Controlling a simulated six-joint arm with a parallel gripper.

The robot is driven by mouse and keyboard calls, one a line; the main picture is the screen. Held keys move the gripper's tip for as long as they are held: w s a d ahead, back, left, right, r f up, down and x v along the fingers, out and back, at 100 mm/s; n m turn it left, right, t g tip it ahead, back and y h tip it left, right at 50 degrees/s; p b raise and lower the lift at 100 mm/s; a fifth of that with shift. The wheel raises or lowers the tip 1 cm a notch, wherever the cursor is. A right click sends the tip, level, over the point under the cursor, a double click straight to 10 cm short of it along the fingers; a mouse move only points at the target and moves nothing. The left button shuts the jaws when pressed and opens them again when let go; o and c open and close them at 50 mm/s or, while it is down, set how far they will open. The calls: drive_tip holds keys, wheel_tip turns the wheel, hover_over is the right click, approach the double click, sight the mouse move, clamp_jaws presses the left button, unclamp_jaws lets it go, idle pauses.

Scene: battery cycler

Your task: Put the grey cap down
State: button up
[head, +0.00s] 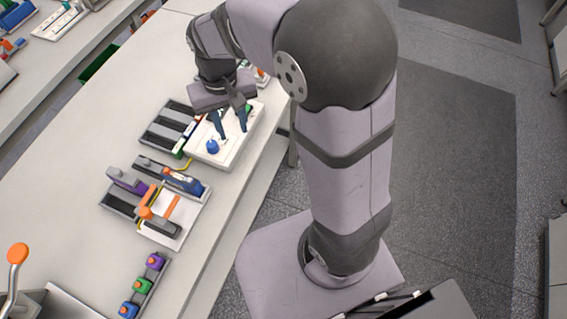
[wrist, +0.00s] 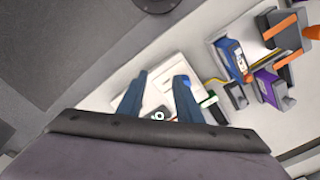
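I cannot make out a grey cap for certain in either view. My gripper (head: 232,131) is over the white tray (head: 226,162), fingers pointing down. In the wrist view the two dark fingers of my gripper (wrist: 160,86) stand apart, with the white tray (wrist: 154,97) showing between their tips. A small dark piece with white marks (wrist: 158,116) shows between the fingers lower down; I cannot tell what it is or whether it touches them. A blue knob (head: 212,146) is on the tray beside the fingers.
A grey slotted rack (head: 163,137) stands left of the tray. Nearer is a fixture with a blue device (head: 183,182), a purple block (head: 122,178) and orange-handled parts (head: 146,212). A rack of purple, green and blue pieces (head: 142,286) is at the front. The bench (head: 75,200) is clear at left.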

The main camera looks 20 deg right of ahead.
drive_tip(key=s+d+f, duration=0.4)
drive_tip(key=s+d, duration=0.4)
drive_tip(key=s, duration=0.4)
drive_tip(key=shift+s+d+f, duration=0.2)
drive_tip(key=shift+s+d, duration=0.05)
